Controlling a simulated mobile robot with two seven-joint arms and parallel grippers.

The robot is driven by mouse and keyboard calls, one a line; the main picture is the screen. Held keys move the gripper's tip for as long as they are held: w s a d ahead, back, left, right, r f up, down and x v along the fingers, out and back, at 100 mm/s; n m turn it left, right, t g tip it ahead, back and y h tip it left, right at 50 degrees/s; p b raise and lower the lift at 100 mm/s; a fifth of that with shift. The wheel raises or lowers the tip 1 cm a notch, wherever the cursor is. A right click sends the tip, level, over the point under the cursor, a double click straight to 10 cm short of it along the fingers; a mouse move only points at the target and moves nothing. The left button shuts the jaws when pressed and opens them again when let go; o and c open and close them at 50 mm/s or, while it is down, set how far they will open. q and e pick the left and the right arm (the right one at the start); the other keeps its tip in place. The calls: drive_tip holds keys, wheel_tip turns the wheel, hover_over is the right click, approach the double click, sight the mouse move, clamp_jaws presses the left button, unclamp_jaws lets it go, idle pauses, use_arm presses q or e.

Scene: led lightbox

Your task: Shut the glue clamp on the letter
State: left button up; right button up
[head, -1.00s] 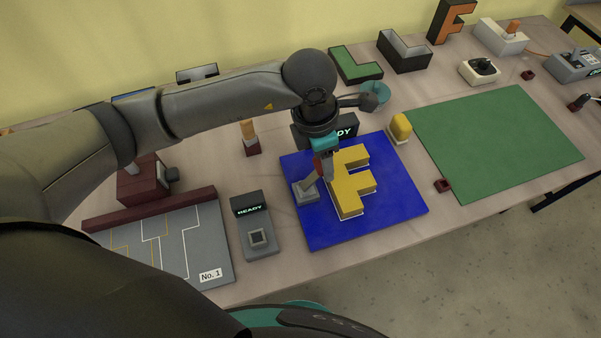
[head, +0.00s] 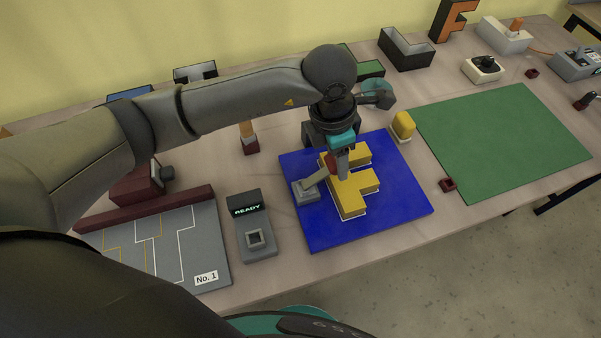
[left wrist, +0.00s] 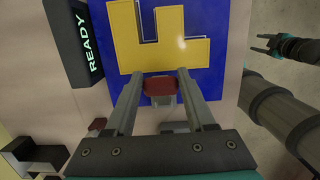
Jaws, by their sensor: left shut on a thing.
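The yellow letter F (head: 352,195) lies on the blue board (head: 395,221); both also show in the left wrist view, the letter (left wrist: 125,38) ahead of the fingers. The glue clamp (head: 306,191) has a grey base at the letter's left side. Its pale lever slants up to the right toward the letter, ending in a red grip (left wrist: 160,84). My left gripper (head: 340,172) is shut on this red grip, beside and above the letter. Whether the clamp touches the letter is hidden. My right gripper (left wrist: 265,43) appears at the right of the left wrist view, open and empty.
A grey unit reading READY (head: 253,228) stands left of the blue board. A yellow block (head: 402,125) stands behind the board's right corner. The green mat (head: 505,145) at right is clear. A grey panel marked No. 1 (head: 185,250) lies at left.

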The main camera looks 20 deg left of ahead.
use_arm(q)
drive_tip(key=shift+w+d+f, duration=0.15)
drive_tip(key=shift+d+f, duration=0.1)
drive_tip(key=shift+f, duration=0.15)
drive_tip(key=shift+w+d+f+b, duration=0.15)
drive_tip(key=shift+d+f+b, duration=0.1)
drive_tip(key=shift+f+b, duration=0.3)
drive_tip(key=shift+w+d+f+b, duration=0.1)
drive_tip(key=shift+d+f+b, duration=0.15)
drive_tip(key=shift+b, duration=0.35)
drive_tip(key=shift+w+d+f+b, duration=0.15)
drive_tip(key=shift+f+b, duration=0.75)
drive_tip(key=shift+b, duration=0.05)
drive_tip(key=o, duration=1.2)
drive_tip(key=shift+r, duration=0.1)
